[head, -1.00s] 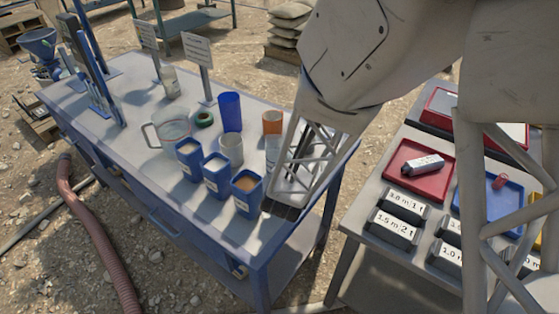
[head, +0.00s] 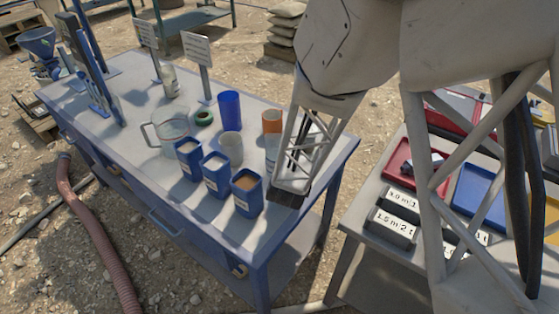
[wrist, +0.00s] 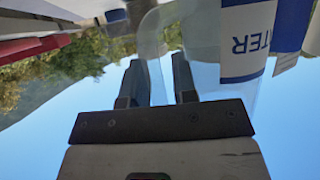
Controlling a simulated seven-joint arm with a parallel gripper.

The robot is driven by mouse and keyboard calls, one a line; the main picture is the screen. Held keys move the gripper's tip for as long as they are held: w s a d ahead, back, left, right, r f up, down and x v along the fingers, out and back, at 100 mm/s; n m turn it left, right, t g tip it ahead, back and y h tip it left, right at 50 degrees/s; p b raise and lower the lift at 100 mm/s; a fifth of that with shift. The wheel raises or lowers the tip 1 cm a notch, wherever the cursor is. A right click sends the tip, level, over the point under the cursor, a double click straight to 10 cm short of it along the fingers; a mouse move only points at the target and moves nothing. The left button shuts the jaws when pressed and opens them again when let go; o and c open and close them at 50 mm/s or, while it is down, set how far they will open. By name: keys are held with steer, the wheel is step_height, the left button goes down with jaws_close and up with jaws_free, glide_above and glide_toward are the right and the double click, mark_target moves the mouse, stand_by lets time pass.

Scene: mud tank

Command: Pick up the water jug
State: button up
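A clear jug with a band lettered "TER" (wrist: 247,40) fills the upper middle of the wrist view, upside down. In the head view a clear vessel (head: 271,150), seemingly this jug, stands at the table's right end, partly hidden by my gripper. My gripper (head: 288,197) hangs low beside it. In the wrist view my gripper (wrist: 158,80) has its two fingers apart, with the jug's clear edge or handle showing between them. I cannot tell whether they touch it. Another clear jug with a handle (head: 168,128) stands further left.
Several blue cups of powder (head: 216,172), a white cup (head: 231,147), a tall blue cup (head: 229,110), an orange cup (head: 271,121) and a green ring (head: 203,117) crowd the blue table (head: 110,150). A side table with a red tray (head: 405,165) stands right.

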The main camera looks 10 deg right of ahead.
stand_by(0.3)
jaws_close()
steer(key=shift+r, duration=0.35)
stand_by(0.4)
steer(key=s+r, duration=0.4)
steer(key=s, duration=1.1)
steer(key=shift+s+d+r, duration=0.2)
steer(key=shift+s+d, duration=0.1)
steer(key=shift+s, duration=0.1)
stand_by(0.6)
steer(key=shift+s, duration=0.1)
stand_by(0.8)
